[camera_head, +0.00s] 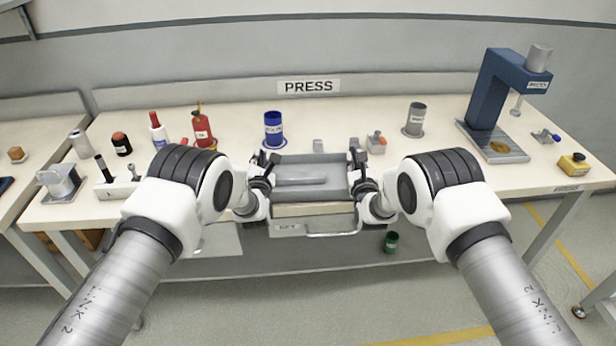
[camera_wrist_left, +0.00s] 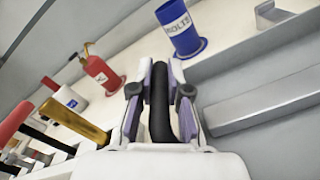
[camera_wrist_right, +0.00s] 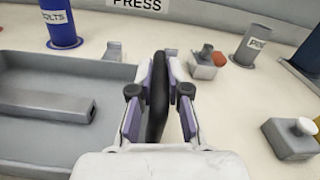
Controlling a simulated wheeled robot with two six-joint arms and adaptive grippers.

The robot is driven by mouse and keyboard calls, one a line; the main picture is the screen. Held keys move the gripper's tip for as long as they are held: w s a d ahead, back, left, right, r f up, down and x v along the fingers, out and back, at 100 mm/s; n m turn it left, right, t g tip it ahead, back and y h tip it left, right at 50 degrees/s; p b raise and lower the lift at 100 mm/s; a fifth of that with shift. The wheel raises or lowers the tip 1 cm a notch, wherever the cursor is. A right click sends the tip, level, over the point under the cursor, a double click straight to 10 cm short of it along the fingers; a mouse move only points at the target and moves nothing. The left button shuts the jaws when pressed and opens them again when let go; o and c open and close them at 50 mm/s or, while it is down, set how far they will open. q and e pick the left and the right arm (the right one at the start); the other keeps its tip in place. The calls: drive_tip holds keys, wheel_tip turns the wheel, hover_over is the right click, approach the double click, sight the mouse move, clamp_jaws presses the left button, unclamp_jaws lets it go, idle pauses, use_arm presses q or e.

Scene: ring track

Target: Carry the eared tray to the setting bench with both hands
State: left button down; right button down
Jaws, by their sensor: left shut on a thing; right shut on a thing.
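The grey eared tray (camera_head: 300,193) is between my two grippers at the front edge of the bench marked PRESS. A long grey bar lies in it (camera_head: 300,174). My left gripper (camera_head: 262,172) is shut on the dark ear (camera_wrist_left: 161,100) at the tray's left side. My right gripper (camera_head: 360,172) is shut on the dark ear (camera_wrist_right: 157,95) at its right side. The tray also shows in the right wrist view (camera_wrist_right: 100,72). I cannot tell whether it touches the bench top. No bench labelled as the setting bench is readable.
A blue press (camera_head: 490,95) stands at the right. A grey vise-like block (camera_head: 60,183) is at the left. A green can (camera_head: 391,242) is below the bench.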

drive_tip(key=shift+r, duration=0.1)
